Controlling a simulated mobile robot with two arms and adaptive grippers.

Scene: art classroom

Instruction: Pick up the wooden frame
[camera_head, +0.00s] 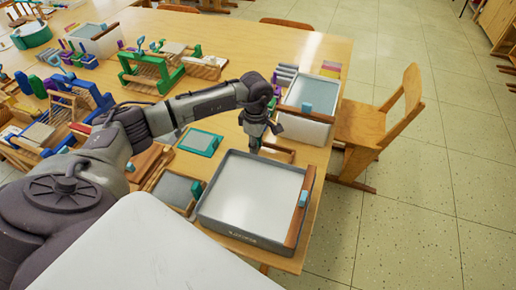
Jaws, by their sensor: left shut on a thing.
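The wooden frame (284,153) is partly in view behind the large grey tray, near the right edge of the table. My left gripper (256,149) points down at the left end of this frame and is shut on it. The gripper hides the part between its fingers. I cannot tell whether the frame still touches the table. My right gripper is not in view.
A large grey tray (208,205) stands at the near table corner, close in front of the gripper. A white bin (305,130) is behind the frame. A teal-framed screen (212,150) lies to the left. A wooden chair (362,128) stands beside the table (225,102).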

